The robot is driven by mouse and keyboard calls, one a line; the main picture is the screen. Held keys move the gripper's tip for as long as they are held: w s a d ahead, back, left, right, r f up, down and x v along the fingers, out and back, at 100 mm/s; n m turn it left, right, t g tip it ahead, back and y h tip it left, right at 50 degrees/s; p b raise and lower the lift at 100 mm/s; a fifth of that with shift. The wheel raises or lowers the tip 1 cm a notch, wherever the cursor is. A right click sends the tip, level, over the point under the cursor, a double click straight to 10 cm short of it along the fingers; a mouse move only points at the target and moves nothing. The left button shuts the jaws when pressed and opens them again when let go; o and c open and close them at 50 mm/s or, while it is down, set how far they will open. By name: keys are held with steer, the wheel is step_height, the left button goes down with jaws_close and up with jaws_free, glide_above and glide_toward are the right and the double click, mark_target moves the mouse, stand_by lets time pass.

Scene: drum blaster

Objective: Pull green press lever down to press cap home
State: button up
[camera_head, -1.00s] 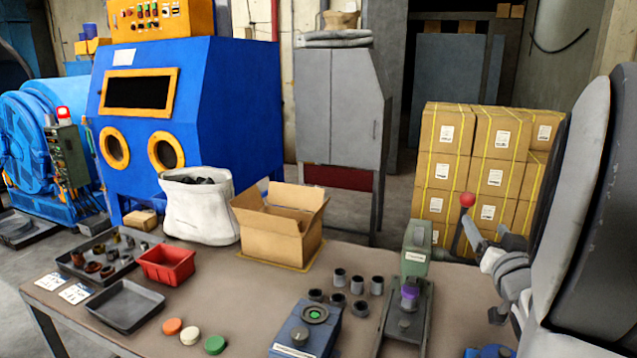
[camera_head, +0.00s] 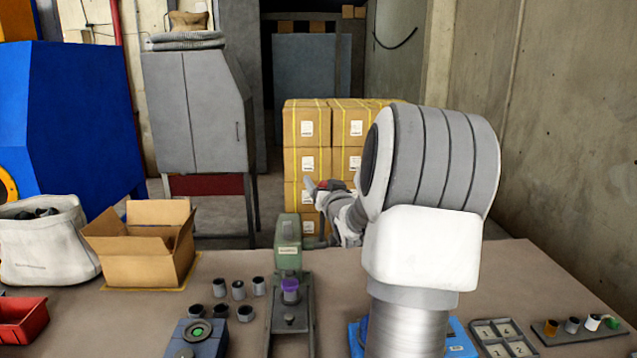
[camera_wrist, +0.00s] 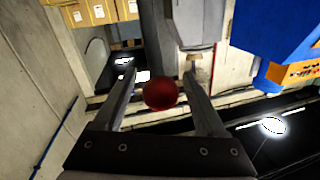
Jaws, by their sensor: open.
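The green press (camera_head: 288,246) stands at the back of the table. A purple cap (camera_head: 290,284) sits on a dark cylinder below its head; I cannot tell how far it is seated. The lever's red ball knob (camera_head: 322,184) is raised to the right of the press and partly covered by my gripper (camera_head: 316,186). The lever's rod is mostly hidden. In the wrist view, the red knob (camera_wrist: 160,95) lies between the two fingers of my open gripper (camera_wrist: 159,68), with visible gaps on both sides.
Several dark cylinders (camera_head: 239,290) stand left of the press, behind a blue fixture with a green button (camera_head: 197,334). An open cardboard box (camera_head: 141,244) is farther left. A numbered tray (camera_head: 502,338) and small parts on a block (camera_head: 573,326) are at right. Stacked cartons (camera_head: 307,160) stand behind.

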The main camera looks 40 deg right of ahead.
steer(key=shift+w+d, duration=0.3)
steer(key=shift+w, duration=0.25)
jaws_close()
stand_by(1.1)
